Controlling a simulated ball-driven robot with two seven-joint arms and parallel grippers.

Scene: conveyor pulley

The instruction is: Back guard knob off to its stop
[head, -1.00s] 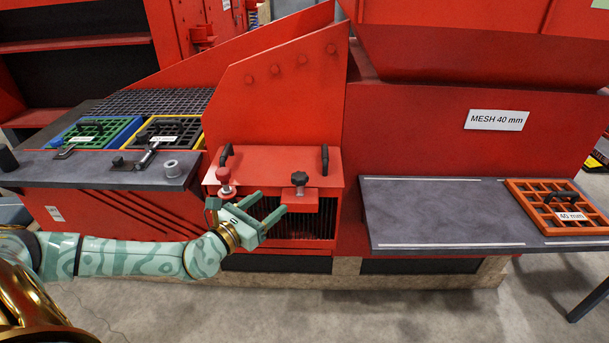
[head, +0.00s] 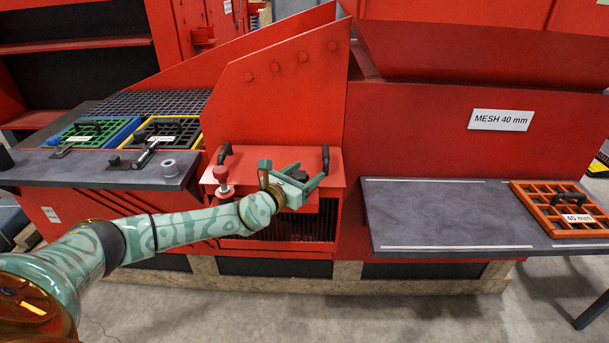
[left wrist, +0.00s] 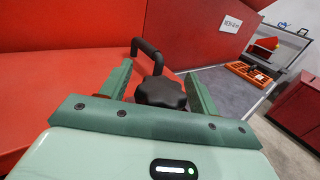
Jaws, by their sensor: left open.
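The black lobed guard knob (left wrist: 160,92) sits on the front of the red guard box (head: 262,158). In the left wrist view it lies between the two fingers of my left gripper (left wrist: 160,88), which is open. In the head view my left gripper (head: 298,178) is at the knob (head: 299,175), with the fingers on either side and pointing right. I cannot tell whether the fingers touch the knob. My right gripper is not in view.
A red knob (head: 221,175) stands at the box's left front. Black handles (head: 325,158) rise from its top. A grey shelf (head: 440,215) at right holds an orange mesh screen (head: 560,212). A left bench (head: 100,172) holds green and yellow-framed screens.

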